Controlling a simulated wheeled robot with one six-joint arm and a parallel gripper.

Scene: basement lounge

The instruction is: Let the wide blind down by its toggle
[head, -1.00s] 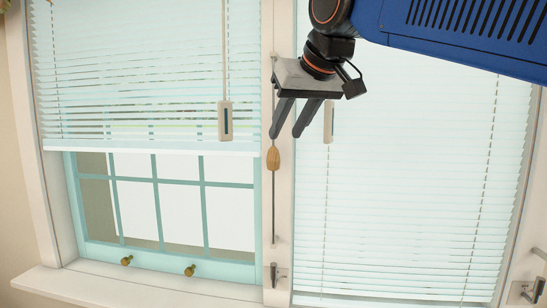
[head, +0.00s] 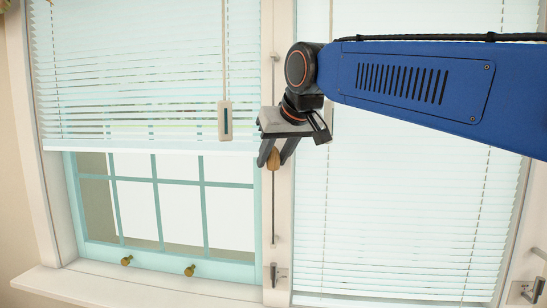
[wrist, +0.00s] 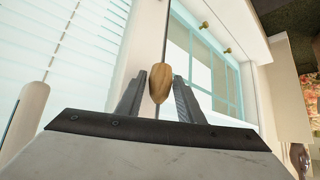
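A white slatted blind (head: 150,70) on the left hangs partway down, its bottom rail (head: 150,145) above a teal window. A second blind (head: 410,210) on the right hangs down close to the sill. A wooden toggle (head: 273,160) hangs on a cord on the post between them; it also shows in the wrist view (wrist: 160,83). My gripper (head: 274,163) is at the toggle, its fingers open on either side of it. In the wrist view my gripper (wrist: 170,78) has the toggle between its fingers; whether either finger touches it is unclear.
A pale slotted handle (head: 225,120) hangs on a cord before the left blind. Another pale handle (wrist: 22,115) is beside my gripper in the wrist view. A metal cleat (head: 275,274) is low on the post. The window has two brass knobs (head: 126,260).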

